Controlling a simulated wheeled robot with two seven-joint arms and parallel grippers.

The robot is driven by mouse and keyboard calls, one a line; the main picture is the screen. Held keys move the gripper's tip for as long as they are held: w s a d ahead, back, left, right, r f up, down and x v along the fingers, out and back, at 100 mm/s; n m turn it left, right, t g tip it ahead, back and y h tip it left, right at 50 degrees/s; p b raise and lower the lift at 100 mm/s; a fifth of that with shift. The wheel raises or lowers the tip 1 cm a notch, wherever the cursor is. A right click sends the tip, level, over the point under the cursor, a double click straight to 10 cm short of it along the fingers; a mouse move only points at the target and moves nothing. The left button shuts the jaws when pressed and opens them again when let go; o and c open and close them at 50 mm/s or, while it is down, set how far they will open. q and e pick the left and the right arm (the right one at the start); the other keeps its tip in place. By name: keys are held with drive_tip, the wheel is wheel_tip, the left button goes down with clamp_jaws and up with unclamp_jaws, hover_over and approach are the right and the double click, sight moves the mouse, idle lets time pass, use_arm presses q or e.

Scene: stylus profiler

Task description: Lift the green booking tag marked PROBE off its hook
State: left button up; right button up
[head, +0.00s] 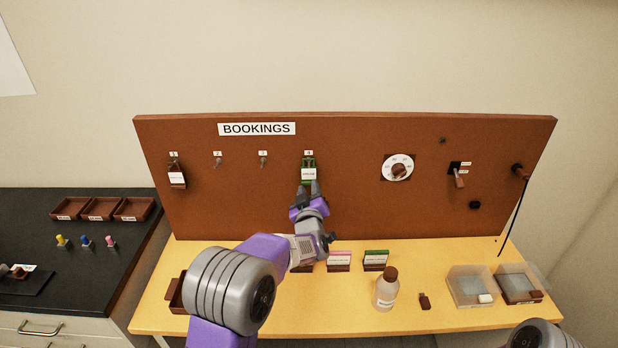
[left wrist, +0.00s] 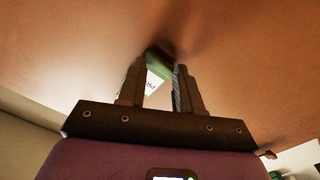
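The green booking tag (head: 309,172) with a white label hangs on the board under hook number 4; its lettering is too small to read. My left gripper (head: 309,188) is just below it, pointing up at the board, with its fingertips at the tag's lower edge. In the left wrist view the tag (left wrist: 157,76) shows between the two fingers (left wrist: 157,88), which stand apart. I cannot tell whether either finger touches it. The hook itself is not clearly visible. My right gripper is out of view.
A dark tag (head: 177,175) hangs on hook 1; hooks 2 (head: 217,161) and 3 (head: 263,161) are bare. A dial (head: 398,168) is to the right on the board. A bottle (head: 385,290) and clear trays (head: 470,289) stand on the yellow bench.

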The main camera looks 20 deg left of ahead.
use_arm(q)
drive_tip(key=shift+w, duration=0.15)
idle(0.5)
clamp_jaws()
drive_tip(key=shift+r, duration=0.1)
idle(1.5)
drive_tip(key=shift+s+d+r, duration=0.15)
drive_tip(key=shift+s+r, duration=0.3)
drive_tip(key=shift+s, duration=0.2)
drive_tip(key=shift+s, duration=0.1)
